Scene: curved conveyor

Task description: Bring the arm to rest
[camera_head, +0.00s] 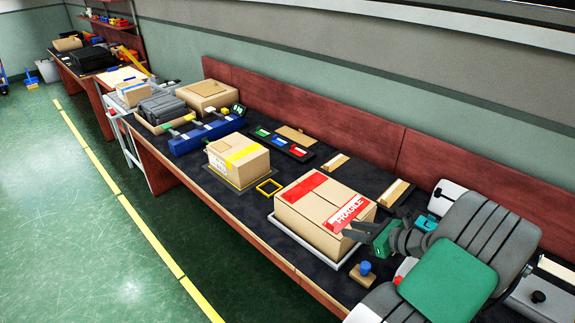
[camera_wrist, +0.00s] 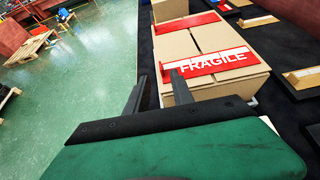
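My gripper (camera_head: 358,230) is at the right in the head view, beside the near right corner of a cardboard box with red tape and a FRAGILE label (camera_head: 312,207). The box (camera_wrist: 205,45) lies beyond the fingertips there. I cannot tell whether the fingers touch it. My arm is bent over the right end of the bench.
The red box stands on a pale tray (camera_head: 290,234) on a dark bench. A yellow-taped box (camera_head: 238,160) stands left of it. A blue-topped knob (camera_head: 364,269) sits near the gripper. Bins and a grey case (camera_head: 163,107) stand farther left. The green floor (camera_head: 70,220) is clear.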

